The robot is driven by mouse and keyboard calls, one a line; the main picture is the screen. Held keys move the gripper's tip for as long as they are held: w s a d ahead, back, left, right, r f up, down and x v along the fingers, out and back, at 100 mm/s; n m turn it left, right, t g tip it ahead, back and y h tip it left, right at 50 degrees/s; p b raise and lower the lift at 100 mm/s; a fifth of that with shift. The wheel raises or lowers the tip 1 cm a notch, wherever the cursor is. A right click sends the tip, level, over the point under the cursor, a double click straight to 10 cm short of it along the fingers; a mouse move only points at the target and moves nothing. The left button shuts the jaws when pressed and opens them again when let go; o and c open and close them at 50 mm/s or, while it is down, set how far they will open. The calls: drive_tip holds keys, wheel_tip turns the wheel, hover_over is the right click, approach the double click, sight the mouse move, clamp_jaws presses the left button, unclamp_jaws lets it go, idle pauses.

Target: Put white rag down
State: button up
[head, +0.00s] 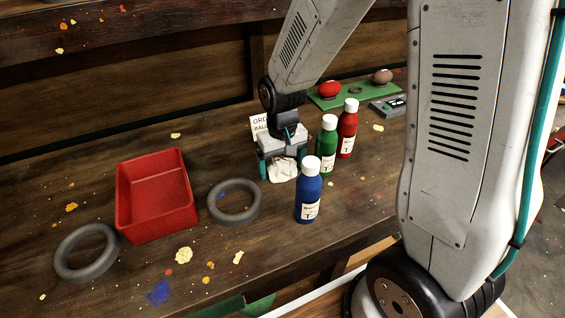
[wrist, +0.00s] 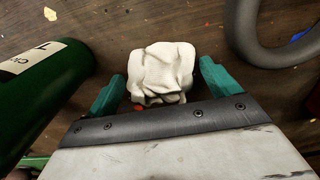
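The white rag (head: 283,171) lies crumpled on the wooden bench, below my gripper and behind the blue bottle in the head view. In the wrist view the rag (wrist: 162,72) sits between the two teal fingers, with a visible gap on each side. My gripper (head: 282,166) is open and low over the bench, its fingers (wrist: 163,78) on either side of the rag. The rag's near edge is close to the gripper's dark front bar.
Blue (head: 309,192), green (head: 326,146) and red (head: 347,130) bottles stand right of the gripper. A red bin (head: 157,215) and two grey rings (head: 234,222) (head: 68,272) are left. A green board (head: 352,94) with balls and a scale (head: 388,106) are behind.

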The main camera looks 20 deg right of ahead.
drive_tip(key=shift+r, duration=0.1)
wheel_tip(320, 180, up, 12)
drive_tip(key=shift+r, duration=0.1)
drive_tip(key=s+d+r, duration=0.1)
drive_tip(key=s+r, duration=0.3)
drive_tip(key=s, duration=0.7)
drive_tip(key=s+d+r+t, duration=0.1)
drive_tip(key=s+r, duration=0.3)
drive_tip(key=s, duration=0.6)
drive_tip(key=shift+s+d+r, duration=0.2)
drive_tip(key=shift+s+d, duration=0.2)
drive_tip(key=shift+d, duration=0.2)
drive_tip(key=shift+o, duration=0.4)
